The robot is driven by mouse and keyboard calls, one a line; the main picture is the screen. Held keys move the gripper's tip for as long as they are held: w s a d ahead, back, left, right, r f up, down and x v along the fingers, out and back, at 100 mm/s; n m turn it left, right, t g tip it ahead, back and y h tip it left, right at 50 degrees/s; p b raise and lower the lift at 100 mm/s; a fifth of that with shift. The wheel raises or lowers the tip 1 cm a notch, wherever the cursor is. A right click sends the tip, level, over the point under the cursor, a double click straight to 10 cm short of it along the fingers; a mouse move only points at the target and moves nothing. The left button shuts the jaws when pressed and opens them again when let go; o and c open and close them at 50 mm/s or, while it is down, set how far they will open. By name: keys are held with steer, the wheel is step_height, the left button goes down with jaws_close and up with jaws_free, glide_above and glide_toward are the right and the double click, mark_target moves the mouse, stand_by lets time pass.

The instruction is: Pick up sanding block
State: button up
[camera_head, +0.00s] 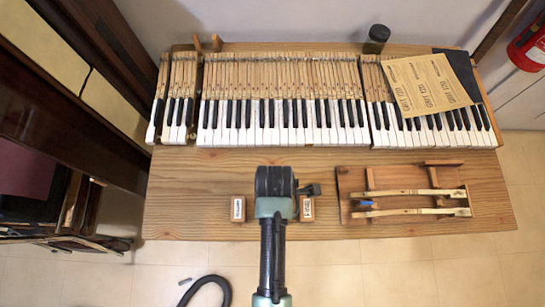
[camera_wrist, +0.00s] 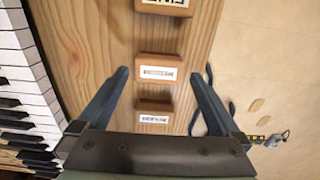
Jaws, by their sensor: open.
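Small wooden sanding blocks with white labels lie in a row near the table's front edge. The head view shows a left block (camera_head: 238,208) and a right block (camera_head: 306,208), either side of my gripper (camera_head: 275,185). In the wrist view there are three: a top block (camera_wrist: 165,5) cut by the frame edge, a middle block (camera_wrist: 157,68) and a bottom block (camera_wrist: 154,115). My gripper (camera_wrist: 156,72) is open, its fingers apart on either side of the middle block in the picture, with nothing held. The middle block is hidden under my arm in the head view.
A piano keyboard (camera_head: 285,115) spans the table's back, with sandpaper sheets (camera_head: 425,88) on its right end and a dark jar (camera_head: 377,38) behind. A wooden tray (camera_head: 353,180) with key sticks lies to the right. The table (camera_head: 185,185) is clear at left.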

steer(key=shift+a+f, duration=0.15)
steer(key=shift+f, duration=1.8)
steer(key=shift+c, duration=0.2)
steer(key=c, duration=1.1)
step_height(320, 180, up, 10)
steer(key=shift+w+r, duration=0.1)
